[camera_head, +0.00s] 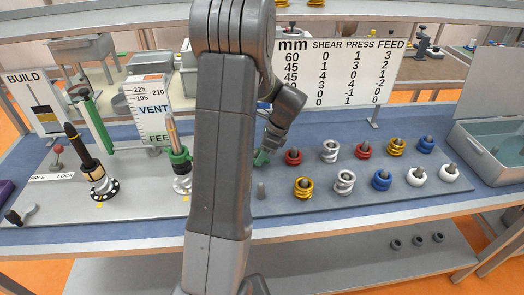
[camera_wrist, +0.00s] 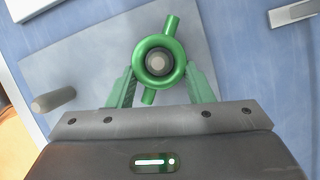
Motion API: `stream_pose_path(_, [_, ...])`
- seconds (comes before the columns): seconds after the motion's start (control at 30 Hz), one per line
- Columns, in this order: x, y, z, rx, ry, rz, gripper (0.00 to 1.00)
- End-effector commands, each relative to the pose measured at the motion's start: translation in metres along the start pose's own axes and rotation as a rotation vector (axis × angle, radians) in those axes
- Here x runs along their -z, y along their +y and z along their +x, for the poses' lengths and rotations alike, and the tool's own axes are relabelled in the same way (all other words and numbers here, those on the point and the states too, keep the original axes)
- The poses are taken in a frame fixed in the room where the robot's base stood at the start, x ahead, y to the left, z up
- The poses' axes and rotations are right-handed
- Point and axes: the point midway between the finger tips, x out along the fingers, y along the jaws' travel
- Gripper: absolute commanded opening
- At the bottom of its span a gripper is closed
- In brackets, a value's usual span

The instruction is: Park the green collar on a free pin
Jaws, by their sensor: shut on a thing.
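The green collar (camera_wrist: 178,76) is a ring with a short bar sticking out on two opposite sides. It shows in the wrist view between the green fingers of my gripper (camera_wrist: 160,88), which is shut on it. A grey pin (camera_wrist: 158,62) shows through the ring's hole; I cannot tell how far down the collar sits on it. A bare pin (camera_wrist: 52,100) stands at the left in the wrist view. In the head view my gripper (camera_head: 263,157) is a small green patch right of my arm, and I cannot tell the collar there. A bare pin (camera_head: 261,191) stands in front of it.
Several pins right of my gripper carry red (camera_head: 293,156), silver (camera_head: 330,150), gold (camera_head: 304,187), blue (camera_head: 382,179) and white (camera_head: 417,176) collars. Two screw stations (camera_head: 98,178) (camera_head: 181,168) stand on the left. A number board (camera_head: 338,75) stands behind; a grey bin (camera_head: 490,150) is far right.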

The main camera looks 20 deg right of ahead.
Motion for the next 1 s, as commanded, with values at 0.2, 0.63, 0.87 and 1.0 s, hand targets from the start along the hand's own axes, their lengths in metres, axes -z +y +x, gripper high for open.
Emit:
stream_pose_path(0.2, [0.005,0.0,0.012,-0.001,0.0,0.0,0.19])
stream_pose_path(0.63, [0.006,0.0,0.016,0.001,0.0,-0.001,0.55])
stream_pose_path(0.87, [0.006,0.0,0.016,0.001,0.0,-0.001,0.72])
stream_pose_path(1.0, [0.006,0.0,0.016,0.0,0.0,0.0,0.72])
